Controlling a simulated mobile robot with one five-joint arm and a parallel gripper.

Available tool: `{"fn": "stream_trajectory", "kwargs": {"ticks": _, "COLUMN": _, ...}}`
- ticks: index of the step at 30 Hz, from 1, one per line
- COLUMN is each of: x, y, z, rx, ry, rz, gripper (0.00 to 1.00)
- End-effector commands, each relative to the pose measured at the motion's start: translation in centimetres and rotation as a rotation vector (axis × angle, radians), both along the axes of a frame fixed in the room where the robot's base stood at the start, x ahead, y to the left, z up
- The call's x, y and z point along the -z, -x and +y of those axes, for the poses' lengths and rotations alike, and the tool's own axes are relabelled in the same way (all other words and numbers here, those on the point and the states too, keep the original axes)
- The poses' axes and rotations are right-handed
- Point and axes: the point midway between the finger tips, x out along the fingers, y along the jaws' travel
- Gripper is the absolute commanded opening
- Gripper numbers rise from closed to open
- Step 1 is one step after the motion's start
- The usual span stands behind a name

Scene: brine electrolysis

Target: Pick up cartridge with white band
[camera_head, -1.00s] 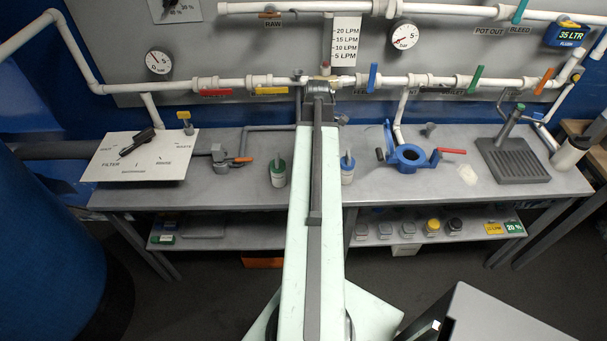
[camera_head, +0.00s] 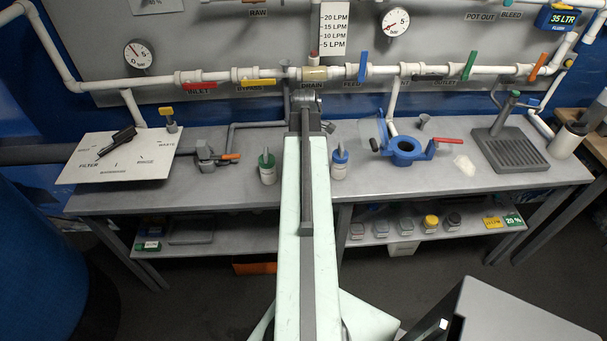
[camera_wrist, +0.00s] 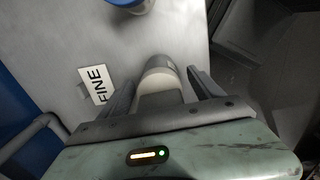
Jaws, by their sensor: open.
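A pale cylinder with a light band and a grey end (camera_wrist: 160,82), which looks like the white-banded cartridge, stands between my gripper's fingers in the wrist view. My gripper (camera_wrist: 161,78) is open, with a dark finger on either side of it; I cannot tell whether they touch it. In the head view my arm hides this cartridge and the fingertips. A green-banded cartridge (camera_head: 267,170) stands on the bench left of my arm. A blue-banded cartridge (camera_head: 340,163) stands to the right.
A FINE label (camera_wrist: 96,86) lies beside the gripper in the wrist view. Pipes and valves run behind the bench (camera_head: 225,193). A blue ring holder (camera_head: 391,151) and a drain stand (camera_head: 512,150) are to the right. A white filter board (camera_head: 120,165) is at left.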

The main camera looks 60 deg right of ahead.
Motion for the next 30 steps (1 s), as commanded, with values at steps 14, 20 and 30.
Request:
{"fn": "stream_trajectory", "kwargs": {"ticks": 14, "x": 0.5, "y": -0.1, "z": 0.0, "rx": -0.001, "ry": 0.0, "rz": 0.0, "gripper": 0.14}}
{"fn": "stream_trajectory", "kwargs": {"ticks": 20, "x": 0.5, "y": -0.1, "z": 0.1, "rx": -0.002, "ry": 0.0, "rz": 0.0, "gripper": 0.0}}
{"fn": "stream_trajectory", "kwargs": {"ticks": 30, "x": -2.3, "y": -0.1, "z": 0.1, "rx": -0.002, "ry": 0.0, "rz": 0.0, "gripper": 0.0}}
